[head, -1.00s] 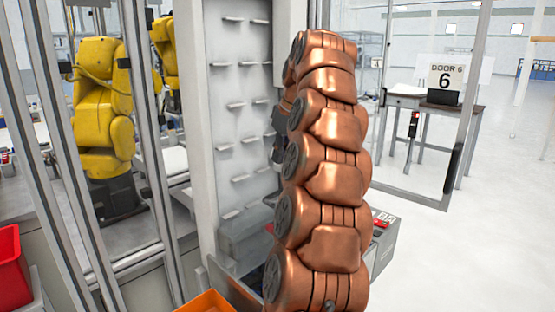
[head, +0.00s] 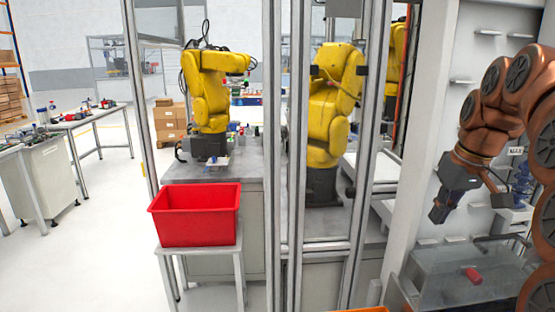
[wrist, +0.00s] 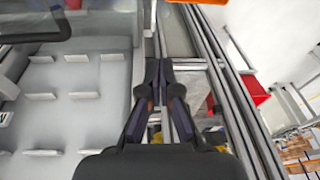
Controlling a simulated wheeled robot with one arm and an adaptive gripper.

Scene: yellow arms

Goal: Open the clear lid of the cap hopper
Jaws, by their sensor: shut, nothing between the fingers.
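The cap hopper (head: 440,300) stands low at the right of the head view, against the white panel. Its clear lid (head: 435,262) appears to lie shut over it, and a red piece (head: 473,275) shows there. A dark bar (head: 500,238) lies along the back of the lid; I cannot tell whether it is a handle. My gripper (head: 438,216) hangs above and behind the lid's left part, apart from it, pointing down. In the wrist view my gripper (wrist: 159,66) has its fingers together with nothing between them.
Metal frame posts (head: 297,150) stand left of the hopper, with yellow arms (head: 333,110) behind them. A red bin (head: 195,215) sits on a stand at left; it also shows in the wrist view (wrist: 254,90). An orange bin edge (head: 372,310) is at the bottom.

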